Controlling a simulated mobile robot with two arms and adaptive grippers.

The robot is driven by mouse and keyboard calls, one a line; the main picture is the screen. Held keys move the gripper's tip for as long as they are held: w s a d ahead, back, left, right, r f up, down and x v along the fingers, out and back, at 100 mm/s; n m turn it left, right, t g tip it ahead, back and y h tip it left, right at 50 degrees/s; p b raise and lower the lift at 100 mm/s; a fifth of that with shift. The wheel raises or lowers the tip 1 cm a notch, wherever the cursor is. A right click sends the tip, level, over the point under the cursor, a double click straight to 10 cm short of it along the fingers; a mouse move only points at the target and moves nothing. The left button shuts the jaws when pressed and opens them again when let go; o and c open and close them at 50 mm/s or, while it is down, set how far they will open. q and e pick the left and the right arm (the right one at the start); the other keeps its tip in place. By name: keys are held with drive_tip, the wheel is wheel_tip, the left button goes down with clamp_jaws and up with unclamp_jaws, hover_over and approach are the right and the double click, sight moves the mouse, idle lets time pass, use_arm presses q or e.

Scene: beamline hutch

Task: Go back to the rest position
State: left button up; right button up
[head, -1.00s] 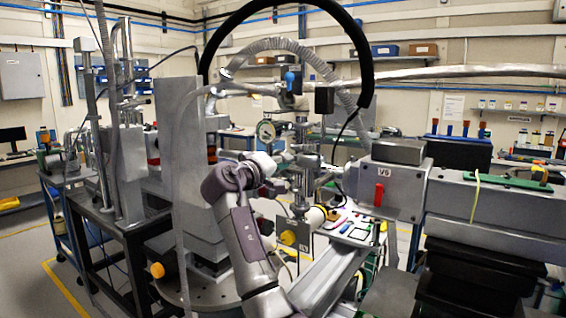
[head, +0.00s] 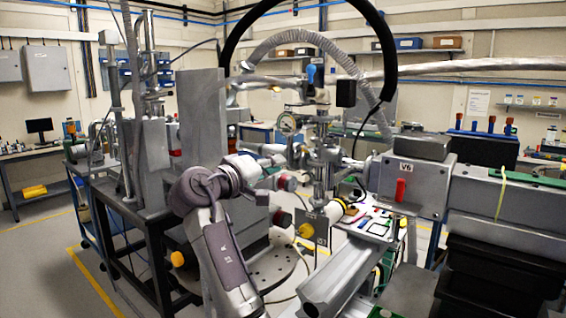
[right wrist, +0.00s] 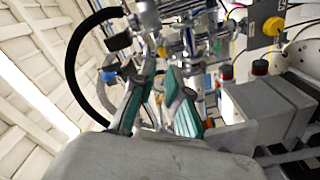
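My right arm rises from the bottom of the head view, bends at the elbow and reaches forward among the beamline parts. My right gripper (head: 284,158) is small there, beside the valve and gauge assembly (head: 318,150), and partly lost in the clutter. In the right wrist view the two teal-padded fingers (right wrist: 160,76) stand apart with nothing between them. Pipes and fittings show beyond the fingertips; I cannot tell how near they are. My left gripper is not in view.
A grey upright block (head: 203,120) stands left of my arm. The V6 box (head: 418,188) and black bins (head: 490,270) stand at the right. A black hose (head: 372,25) arches overhead. A round plate (head: 275,270) lies below. Open floor (head: 50,245) shows at the left.

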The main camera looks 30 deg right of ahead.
idle(0.5)
drive_tip(key=w+a+f+n+t+y, duration=0.2)
drive_tip(key=w+f+n+y, duration=0.15)
drive_tip(key=f, duration=1.15)
drive_tip(key=w+a+f+n+t+y, duration=0.1)
drive_tip(key=w+a+f+n+y, duration=0.2)
drive_tip(key=f, duration=1.3)
drive_tip(key=s+a+f+n+g+y, duration=0.15)
drive_tip(key=s+f, duration=0.25)
drive_tip(key=f, duration=1.1)
drive_tip(key=s+a+f+n+g+y, duration=0.1)
drive_tip(key=s+f+n+y, duration=0.3)
drive_tip(key=f, duration=1.1)
drive_tip(key=s+a+f+m+g+y, duration=0.2)
drive_tip(key=s+f+m+g+y, duration=0.1)
drive_tip(key=s+f, duration=1.95)
drive_tip(key=s+f+m+g, duration=0.1)
drive_tip(key=s+f+m, duration=0.1)
drive_tip(key=s, duration=1.4)
drive_tip(key=s+d+f+m+g+y, duration=0.1)
drive_tip(key=s+f, duration=0.4)
drive_tip(key=s, duration=1.1)
drive_tip(key=shift+s+f+m+g+y, duration=0.2)
drive_tip(key=shift+s+m+g+y, duration=0.15)
drive_tip(key=shift+m+g, duration=0.35)
